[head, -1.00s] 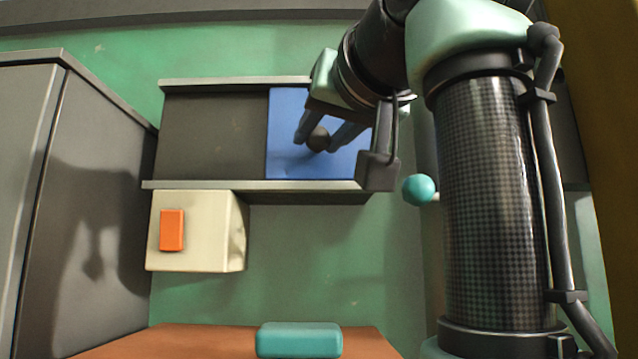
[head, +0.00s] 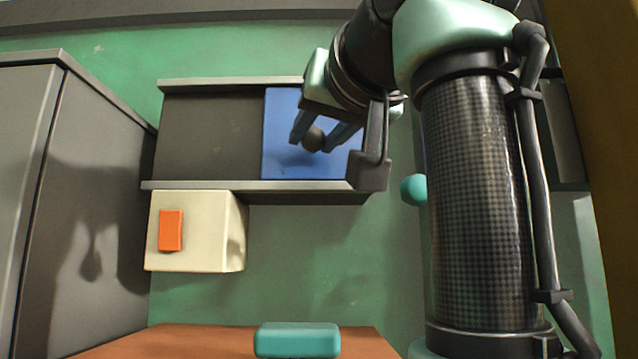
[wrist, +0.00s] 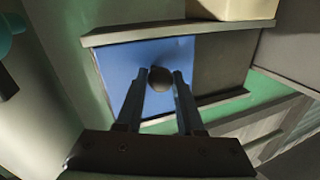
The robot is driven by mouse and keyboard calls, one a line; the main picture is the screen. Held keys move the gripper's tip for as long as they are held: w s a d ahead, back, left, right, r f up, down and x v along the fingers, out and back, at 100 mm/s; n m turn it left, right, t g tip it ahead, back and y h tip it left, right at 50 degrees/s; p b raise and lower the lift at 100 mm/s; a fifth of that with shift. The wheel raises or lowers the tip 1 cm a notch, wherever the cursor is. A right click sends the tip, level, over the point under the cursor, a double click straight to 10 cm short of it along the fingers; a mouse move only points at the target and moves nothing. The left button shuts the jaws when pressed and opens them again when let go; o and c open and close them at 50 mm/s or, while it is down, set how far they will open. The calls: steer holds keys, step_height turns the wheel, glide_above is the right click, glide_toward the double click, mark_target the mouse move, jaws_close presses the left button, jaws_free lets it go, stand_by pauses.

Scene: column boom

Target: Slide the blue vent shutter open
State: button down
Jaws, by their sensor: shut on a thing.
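The blue vent shutter (head: 282,155) is a flat panel between two grey rails on the green wall. It covers the right part of the frame in the head view, and a dark grey panel area (head: 208,135) shows to its left. A dark round knob (head: 313,139) stands on the shutter. My gripper (head: 318,136) is shut on the knob, one finger on each side. The wrist view shows the knob (wrist: 160,80) between the fingertips, with the blue shutter (wrist: 120,68) behind.
A cream box (head: 195,232) with an orange button (head: 171,230) is mounted below the rails. A grey cabinet (head: 95,200) stands at left. A teal block (head: 297,340) lies on the brown surface below. A teal ball (head: 413,189) is partly behind my arm.

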steer(key=a, duration=1.3)
steer(key=shift+a+p, duration=0.2)
steer(key=shift+p, duration=0.2)
steer(key=c, duration=0.5)
jaws_free()
steer(key=shift+c, duration=0.2)
steer(key=shift+s, duration=0.15)
steer(key=b+v, duration=0.5)
steer(key=v, duration=0.7)
steer(key=shift+s+d, duration=0.2)
steer(key=shift+s, duration=0.1)
